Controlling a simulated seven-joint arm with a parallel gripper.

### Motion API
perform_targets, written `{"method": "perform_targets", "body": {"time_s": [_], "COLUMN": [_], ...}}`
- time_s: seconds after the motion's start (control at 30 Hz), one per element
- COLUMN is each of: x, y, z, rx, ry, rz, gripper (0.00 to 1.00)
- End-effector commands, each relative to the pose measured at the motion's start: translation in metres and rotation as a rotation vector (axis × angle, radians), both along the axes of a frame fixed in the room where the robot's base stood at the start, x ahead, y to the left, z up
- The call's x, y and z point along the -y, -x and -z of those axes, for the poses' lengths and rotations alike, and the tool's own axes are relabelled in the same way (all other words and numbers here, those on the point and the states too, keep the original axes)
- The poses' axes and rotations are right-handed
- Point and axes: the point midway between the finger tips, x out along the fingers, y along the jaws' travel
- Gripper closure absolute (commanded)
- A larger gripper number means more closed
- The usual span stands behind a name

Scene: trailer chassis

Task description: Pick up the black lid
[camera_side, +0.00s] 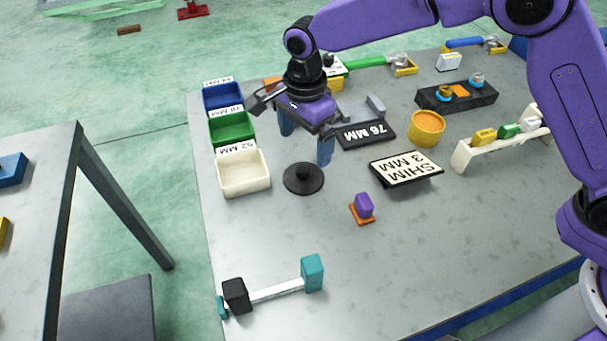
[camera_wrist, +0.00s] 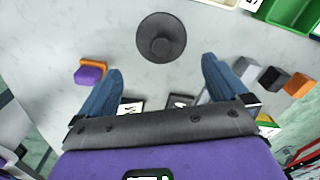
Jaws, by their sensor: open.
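The black lid (camera_side: 291,183) is a round disc with a small raised knob in the middle. In the wrist view the lid (camera_wrist: 147,48) is whole and unobstructed, at the top middle, just beyond the fingertips. My gripper (camera_side: 306,143) has two blue fingers spread apart, pointing down, with nothing between them. It is above the table, behind the lid in the side view. The wrist view shows the open fingers (camera_wrist: 162,68) on either side below the lid, not touching it.
White (camera_side: 244,175), green (camera_side: 232,128) and blue (camera_side: 224,97) bins line the table's left edge. A 76 MM block (camera_side: 366,134) and a SHIM 3 MM plate (camera_side: 405,169) stand to the right. A purple-and-orange piece (camera_side: 363,208) is nearby. The front left is clear around a teal-ended bar (camera_side: 275,291).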

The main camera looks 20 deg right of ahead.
Motion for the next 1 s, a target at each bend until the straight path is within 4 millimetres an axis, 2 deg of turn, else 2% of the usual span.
{"method": "perform_targets", "body": {"time_s": [0.03,0.13,0.43,0.7,1.0], "x": [0.001,0.0,0.0,-0.002,-0.002], "y": [0.0,0.0,0.0,-0.002,-0.002], "z": [0.01,0.025,0.045,0.081,0.089], "rx": [-0.004,-0.002,-0.001,-0.001,0.001], "ry": [0.004,0.002,0.002,0.002,0.0], "rz": [0.0,-0.001,-0.001,-0.001,-0.001], "gripper": [0.0,0.0,0.0,0.0,0.0]}}
